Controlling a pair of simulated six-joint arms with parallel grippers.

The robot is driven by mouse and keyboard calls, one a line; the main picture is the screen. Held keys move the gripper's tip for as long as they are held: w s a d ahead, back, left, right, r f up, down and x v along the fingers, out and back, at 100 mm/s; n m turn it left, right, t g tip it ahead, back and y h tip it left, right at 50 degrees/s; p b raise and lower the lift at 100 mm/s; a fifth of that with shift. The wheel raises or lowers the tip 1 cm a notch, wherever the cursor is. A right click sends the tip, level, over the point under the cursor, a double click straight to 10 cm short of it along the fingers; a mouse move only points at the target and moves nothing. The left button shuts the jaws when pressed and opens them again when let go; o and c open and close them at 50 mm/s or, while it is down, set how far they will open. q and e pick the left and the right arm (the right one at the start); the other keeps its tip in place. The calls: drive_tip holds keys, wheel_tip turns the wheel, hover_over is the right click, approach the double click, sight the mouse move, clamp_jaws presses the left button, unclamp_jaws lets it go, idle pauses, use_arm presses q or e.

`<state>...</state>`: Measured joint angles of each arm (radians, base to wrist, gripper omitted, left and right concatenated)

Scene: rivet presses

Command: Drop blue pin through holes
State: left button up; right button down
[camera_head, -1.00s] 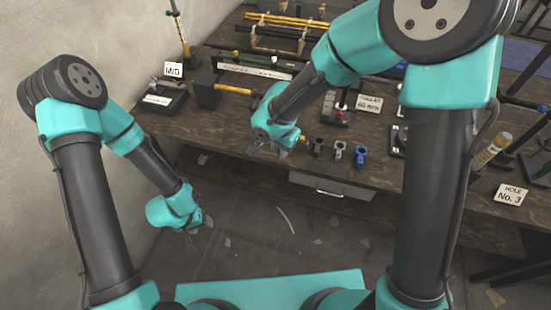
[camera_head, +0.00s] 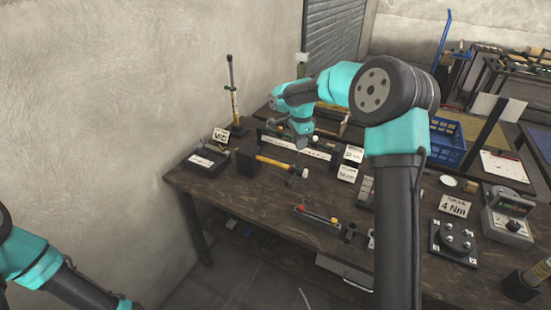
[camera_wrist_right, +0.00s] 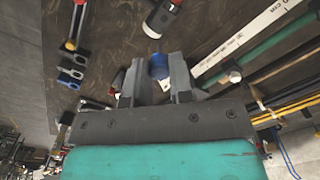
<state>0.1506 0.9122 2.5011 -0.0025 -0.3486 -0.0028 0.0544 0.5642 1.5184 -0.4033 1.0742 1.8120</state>
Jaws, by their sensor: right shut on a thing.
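My right gripper (camera_head: 301,143) hangs above the back of the bench, near the ruler bar and the hammer. In the right wrist view its two fingers (camera_wrist_right: 157,85) are shut on a blue round piece, apparently the blue pin (camera_wrist_right: 158,66), whose end shows between the fingertips. The rest of the pin is hidden by the fingers, and the head view does not show it clearly. Small brackets with openings (camera_wrist_right: 72,73) show at the left of the wrist view. My left arm enters the head view at bottom left; its fingertips are cut off.
A hammer (camera_head: 247,161) with a yellow handle lies on the wooden bench (camera_head: 275,205). A low fixture with red and yellow parts (camera_head: 320,217) lies nearer the front. A black dial base (camera_head: 454,241) stands right.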

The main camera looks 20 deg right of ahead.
drive_tip(key=shift+w+d+r, duration=0.15)
drive_tip(key=shift+w+r, duration=0.05)
drive_tip(key=shift+w, duration=0.15)
drive_tip(key=shift+s+f, duration=0.1)
drive_tip(key=shift+f, duration=2.8)
drive_tip(key=shift+f, duration=2.05)
drive_tip(key=c, duration=0.9)
unclamp_jaws()
drive_tip(key=shift+r, duration=0.15)
wheel_tip(320, 180, up, 17)
drive_tip(key=shift+r, duration=0.1)
